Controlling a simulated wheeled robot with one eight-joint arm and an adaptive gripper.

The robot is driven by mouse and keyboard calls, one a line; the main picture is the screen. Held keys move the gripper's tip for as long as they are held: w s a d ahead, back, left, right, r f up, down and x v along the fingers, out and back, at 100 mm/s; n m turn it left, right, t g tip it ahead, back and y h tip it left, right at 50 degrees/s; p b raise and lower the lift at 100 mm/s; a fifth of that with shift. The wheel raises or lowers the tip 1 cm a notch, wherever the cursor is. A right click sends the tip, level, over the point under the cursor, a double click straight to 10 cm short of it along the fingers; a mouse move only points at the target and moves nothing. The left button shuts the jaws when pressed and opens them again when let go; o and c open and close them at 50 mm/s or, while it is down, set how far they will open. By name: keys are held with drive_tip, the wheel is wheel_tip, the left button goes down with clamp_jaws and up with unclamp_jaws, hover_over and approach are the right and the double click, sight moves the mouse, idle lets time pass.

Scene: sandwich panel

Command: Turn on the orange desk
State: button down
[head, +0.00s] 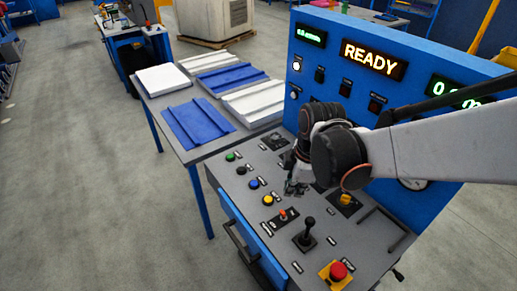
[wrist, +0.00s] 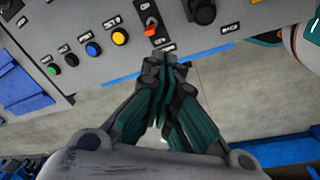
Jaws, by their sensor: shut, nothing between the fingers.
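The desk is a grey control panel (head: 237,180) on a blue base with a blue upright back. A small orange-red toggle switch (head: 283,213) stands on its dark plate, right of the yellow button (head: 267,200). The switch also shows in the wrist view (wrist: 151,22), just above my fingertips. My gripper (head: 294,189) is shut and empty over the panel, near the switch and apart from it in the wrist view. Whether its fingertips touch the panel I cannot tell. My arm hides part of the panel and its back.
Green, black and blue buttons (head: 253,183) lie in a row beside the yellow one. A black joystick (head: 309,225), a red emergency button (head: 338,271) and a yellow-based knob (head: 345,200) stand nearby. A side table (head: 157,103) holds blue and white panels. The display reads READY (head: 373,59).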

sight(283, 215)
drive_tip(key=w+a+f+n+g+p, duration=0.1)
drive_tip(key=a+f+n+g, duration=0.1)
drive_tip(key=a+f+n, duration=0.4)
drive_tip(key=shift+w+a+f+n, duration=0.15)
drive_tip(key=shift+w+f+n, duration=0.05)
drive_tip(key=shift+f+n, duration=0.45)
drive_tip(key=shift+r, duration=0.1)
drive_tip(key=f+b, duration=0.1)
drive_tip(key=f, duration=0.2)
drive_tip(key=f+b, duration=0.1)
drive_tip(key=f, duration=0.3)
drive_tip(key=a+f+b, duration=0.1)
drive_tip(key=f+b, duration=0.1)
drive_tip(key=f, duration=0.1)
drive_tip(key=shift+s+f, duration=0.15)
drive_tip(key=shift+s, duration=0.2)
drive_tip(key=w+d, duration=0.1)
drive_tip(key=d+r, duration=0.1)
drive_tip(key=shift+w+d+b, duration=0.3)
drive_tip(key=shift+w+d, duration=0.05)
drive_tip(key=shift+w+d+r, duration=0.15)
drive_tip(key=shift+w+d, duration=0.1)
drive_tip(key=shift+d, duration=0.05)
